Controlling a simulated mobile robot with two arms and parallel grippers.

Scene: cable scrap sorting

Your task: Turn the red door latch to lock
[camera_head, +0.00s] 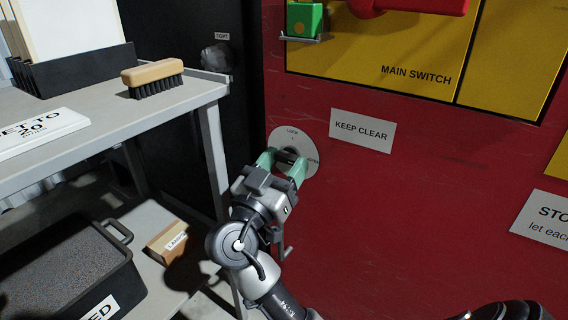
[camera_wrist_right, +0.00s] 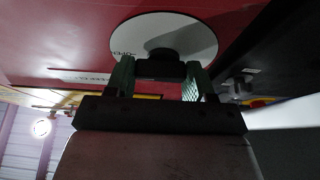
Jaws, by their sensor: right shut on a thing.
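The latch is a dark knob (camera_head: 290,153) on a round pale plate (camera_head: 303,136) fixed to the red door (camera_head: 400,220). The plate reads LOCK at its top, with a second, partly covered word at its right edge. My right gripper (camera_head: 285,159) has its green fingers on both sides of the knob and is shut on it. In the right wrist view, the dark knob (camera_wrist_right: 160,69) sits between the two green fingers, with the plate (camera_wrist_right: 200,38) behind. The knob's exact angle is hard to read. My left gripper is not in view.
A grey shelf unit (camera_head: 170,115) stands close left of my right arm, holding a brush (camera_head: 153,76) on top and a black tub (camera_head: 70,270) below. A KEEP CLEAR sign (camera_head: 362,130) is right of the plate. A yellow MAIN SWITCH panel (camera_head: 370,52) is above. The door's lower face is clear.

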